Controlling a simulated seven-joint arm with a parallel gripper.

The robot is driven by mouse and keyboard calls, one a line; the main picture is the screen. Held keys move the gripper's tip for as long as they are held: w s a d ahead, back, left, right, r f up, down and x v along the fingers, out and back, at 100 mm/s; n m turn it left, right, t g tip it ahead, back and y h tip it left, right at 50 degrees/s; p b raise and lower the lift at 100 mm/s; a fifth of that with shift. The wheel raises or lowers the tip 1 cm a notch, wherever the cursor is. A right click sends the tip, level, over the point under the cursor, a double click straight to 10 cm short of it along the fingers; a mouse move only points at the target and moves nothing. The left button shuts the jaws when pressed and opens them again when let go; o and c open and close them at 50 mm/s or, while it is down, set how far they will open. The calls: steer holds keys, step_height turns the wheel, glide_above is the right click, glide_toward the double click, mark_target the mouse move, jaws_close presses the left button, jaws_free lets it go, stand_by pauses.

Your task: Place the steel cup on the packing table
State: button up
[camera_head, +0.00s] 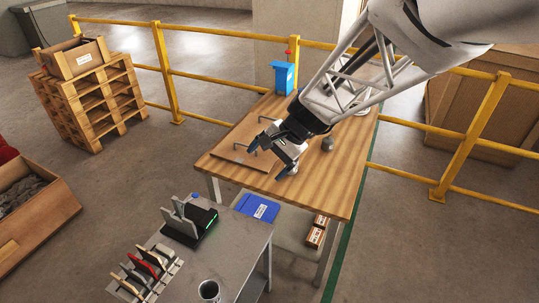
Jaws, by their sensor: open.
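A grey metal cup (209,291), which looks like the steel cup, stands upright near the front edge of a grey table (225,262) at the bottom. A wooden-topped table (343,183) stands behind it; no label shows which one is the packing table. My gripper (269,160) is open over the left part of the wooden table, well apart from the cup. No steel cup shows between its fingers. Whether the fingertips touch anything on the tabletop, I cannot tell.
A brown board with a handle (232,150) lies on the wooden table. A small grey object (327,144) and a blue device (284,77) stand farther back. The grey table holds a black device (189,222) and a rack of tools (146,274). Yellow railings (225,87) run behind.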

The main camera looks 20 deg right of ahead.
steer(key=s+r+n+h, duration=0.3)
steer(key=s+r+n, duration=0.1)
steer(key=s, duration=0.4)
steer(key=s+a+r+n+h, duration=0.1)
steer(key=s+r+n+h, duration=0.2)
steer(key=s+n, duration=0.3)
steer(key=s, duration=0.3)
steer(key=shift+s+r+t+h, duration=0.2)
steer(key=shift+r+t+h, duration=0.1)
steer(key=shift+r+h, duration=0.1)
